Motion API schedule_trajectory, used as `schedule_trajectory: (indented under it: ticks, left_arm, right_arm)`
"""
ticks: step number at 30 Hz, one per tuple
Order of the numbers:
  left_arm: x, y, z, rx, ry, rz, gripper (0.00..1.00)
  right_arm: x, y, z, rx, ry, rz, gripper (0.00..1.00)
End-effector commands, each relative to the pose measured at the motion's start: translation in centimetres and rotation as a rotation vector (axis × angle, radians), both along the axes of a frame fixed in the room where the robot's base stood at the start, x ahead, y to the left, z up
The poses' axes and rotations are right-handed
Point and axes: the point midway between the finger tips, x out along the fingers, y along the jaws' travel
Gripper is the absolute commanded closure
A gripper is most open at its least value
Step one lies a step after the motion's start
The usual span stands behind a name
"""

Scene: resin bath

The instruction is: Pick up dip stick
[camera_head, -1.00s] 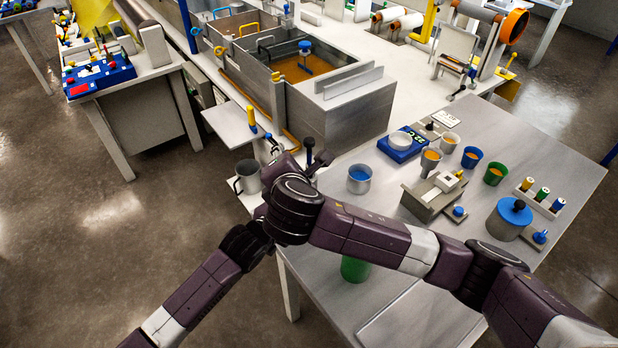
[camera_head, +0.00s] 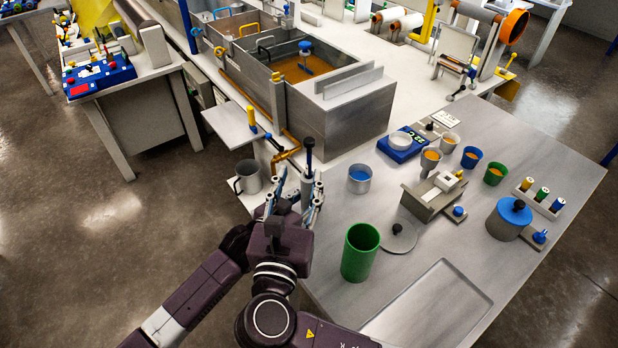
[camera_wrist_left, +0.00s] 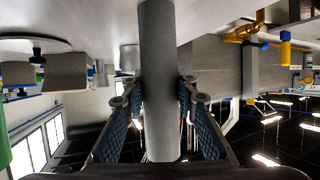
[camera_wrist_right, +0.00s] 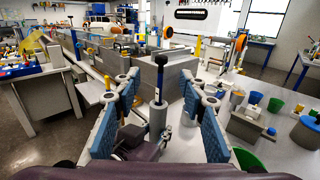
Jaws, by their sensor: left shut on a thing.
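The dip stick (camera_head: 309,154) has a black knob and a thin blue stem. It stands upright out of a grey cylinder (camera_head: 307,184) near the table's left corner, and its lower part is hidden inside. In the left wrist view my left gripper (camera_wrist_left: 160,92) is shut on the grey cylinder. In the head view, my right arm mostly hides that gripper. My right gripper (camera_head: 297,186) is open and empty, pointing toward the dip stick. In the right wrist view the dip stick (camera_wrist_right: 159,84) shows between and beyond the spread fingers, apart from both.
A grey mug (camera_head: 248,177) is left of the grippers. A blue-filled metal cup (camera_head: 360,178) and a green cup (camera_head: 360,253) stand to the right. The resin tank (camera_head: 345,108) is behind. A shallow tray (camera_head: 428,310) lies on the table's near part.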

Motion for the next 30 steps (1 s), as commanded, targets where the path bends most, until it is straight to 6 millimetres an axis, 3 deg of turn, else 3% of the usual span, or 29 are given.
schedule_trajectory:
  ticks: [9, 14, 24, 30]
  left_arm:
    - [0.0, 0.0, 0.1, -0.001, -0.001, 0.000, 0.98]
    - [0.0, 0.0, 0.0, -0.001, -0.001, 0.000, 0.98]
    - [0.0, 0.0, 0.1, -0.001, -0.001, 0.000, 0.98]
    - [0.0, 0.0, 0.0, -0.001, -0.001, 0.000, 0.98]
  right_arm:
    - [5.2, -0.9, 0.1, -0.004, -0.003, -0.002, 0.62]
    - [6.2, -1.1, 0.0, -0.001, -0.002, -0.002, 0.62]
    - [10.6, -2.0, -0.2, -0.002, -0.002, -0.003, 0.62]
    - [11.1, -2.1, -0.3, 0.000, -0.001, -0.002, 0.62]
